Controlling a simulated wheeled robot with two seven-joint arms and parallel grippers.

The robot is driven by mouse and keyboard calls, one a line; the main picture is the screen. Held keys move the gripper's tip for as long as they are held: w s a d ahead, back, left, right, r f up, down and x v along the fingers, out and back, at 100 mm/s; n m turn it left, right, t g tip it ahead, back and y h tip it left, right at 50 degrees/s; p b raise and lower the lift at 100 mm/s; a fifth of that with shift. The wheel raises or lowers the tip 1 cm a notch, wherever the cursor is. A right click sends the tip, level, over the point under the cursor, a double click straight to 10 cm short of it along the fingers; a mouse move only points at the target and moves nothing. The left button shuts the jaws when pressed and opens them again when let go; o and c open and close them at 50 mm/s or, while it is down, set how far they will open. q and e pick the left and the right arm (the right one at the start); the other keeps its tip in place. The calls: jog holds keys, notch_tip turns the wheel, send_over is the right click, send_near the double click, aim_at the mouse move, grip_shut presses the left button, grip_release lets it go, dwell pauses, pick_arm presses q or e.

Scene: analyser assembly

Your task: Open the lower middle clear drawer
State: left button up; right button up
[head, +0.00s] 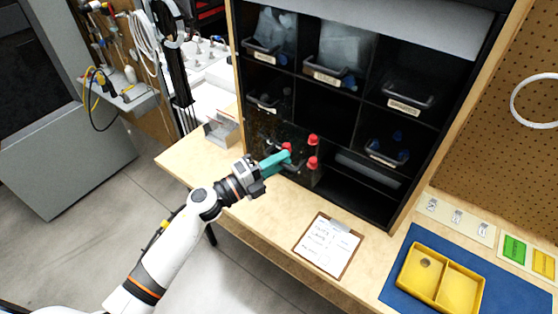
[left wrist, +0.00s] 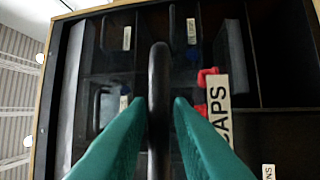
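The lower middle clear drawer (head: 262,131) stands pulled out from the black cabinet, and its slot (head: 325,104) behind looks dark and empty. It holds several red caps (head: 313,140). In the left wrist view its label (left wrist: 219,113) reads "CAPS". My left gripper (head: 287,157) is at the drawer's front. In the left wrist view its teal fingers lie close on both sides of the dark drawer handle (left wrist: 159,85), and it looks shut on it. The arm hides part of the drawer front. My right gripper is in neither view.
Closed drawers stand on either side, at left (head: 264,103) and right (head: 386,153). A clipboard (head: 328,246) lies on the bench below the cabinet. A yellow tray (head: 440,281) on a blue mat is at the right. A small holder (head: 222,132) stands left of the drawer.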

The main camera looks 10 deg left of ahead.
pick_arm(q)
jog(key=b+v, duration=0.4)
jog(key=v, duration=0.8)
jog(key=shift+b, duration=0.4)
jog(key=a+f+n+y, duration=0.3)
jog(key=f+n, duration=0.2)
jog(key=f, duration=0.3)
jog(key=w+a+f+n+t+y, duration=0.1)
jog(key=a+f+n+y, duration=0.2)
jog(key=f, duration=0.5)
jog(key=a+f+n+y, duration=0.2)
jog(key=f+n+y, duration=0.2)
jog(key=f+n, duration=0.3)
jog(key=s+a+f+n+g+y, duration=0.1)
jog(key=s+f+n+g+y, duration=0.3)
jog(key=f, duration=0.8)
jog(key=s+f+n+g, duration=0.3)
jog(key=s+f, duration=1.1)
jog(key=s+d+f+n+g, duration=0.1)
jog(key=s+d+f+g, duration=0.1)
jog(key=s, duration=0.5)
jog(key=s+d+f+n+g, duration=0.1)
jog(key=s+f+g, duration=0.1)
jog(key=s+f, duration=0.2)
jog(key=s+d+f+n+g, duration=0.1)
jog(key=s+d+f+g, duration=0.1)
jog(key=s, duration=0.8)
jog(key=shift+s+d+f+n+g, duration=0.15)
jog(key=shift+d+f+n+g, duration=0.2)
jog(key=shift+f, duration=0.2)
